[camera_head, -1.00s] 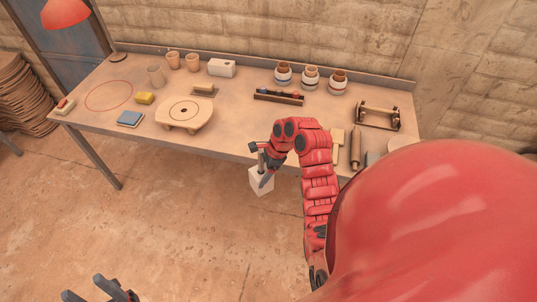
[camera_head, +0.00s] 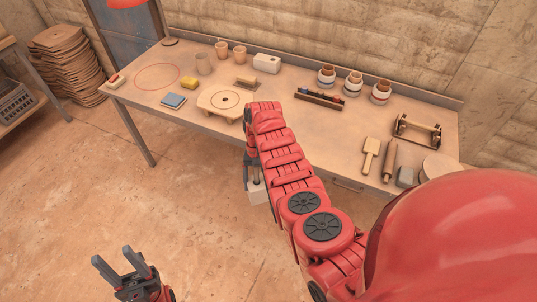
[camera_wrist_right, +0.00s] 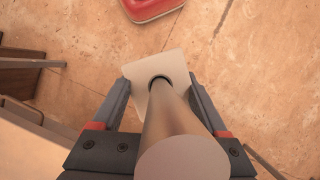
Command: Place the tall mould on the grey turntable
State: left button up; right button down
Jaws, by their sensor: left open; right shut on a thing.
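My right gripper (camera_head: 251,170) is shut on a pale block with a tall grey cylinder on it, which I take for the tall mould (camera_head: 258,194). It hangs above the floor in front of the table. In the right wrist view the cylinder (camera_wrist_right: 170,125) lies between the fingers and the block (camera_wrist_right: 147,72) is beyond them. A pale round disc (camera_head: 440,165) at the table's right end, partly behind my body, may be the grey turntable; I cannot tell. My left gripper (camera_head: 118,258) is open and empty over the floor.
On the table (camera_head: 330,130) stand a low tan stand with a ringed disc (camera_head: 217,108), a white box (camera_head: 267,64), cups, several jars, a paddle (camera_head: 370,155) and a rolling pin (camera_head: 389,160). A shelf stands at far left.

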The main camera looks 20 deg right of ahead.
aim_at(250, 194)
jog(key=a+n+h, duration=0.1)
jog(key=a+n, duration=0.1)
jog(key=n, duration=0.1)
jog(key=shift+a, duration=0.1)
jog(key=shift+w+a+n+h, duration=0.1)
jog(key=shift+a+n+h, duration=0.3)
jog(key=shift+n, duration=0.5)
jog(key=shift+f+g, duration=0.15)
jog(key=shift+g, duration=0.15)
jog(key=shift+b, duration=0.35)
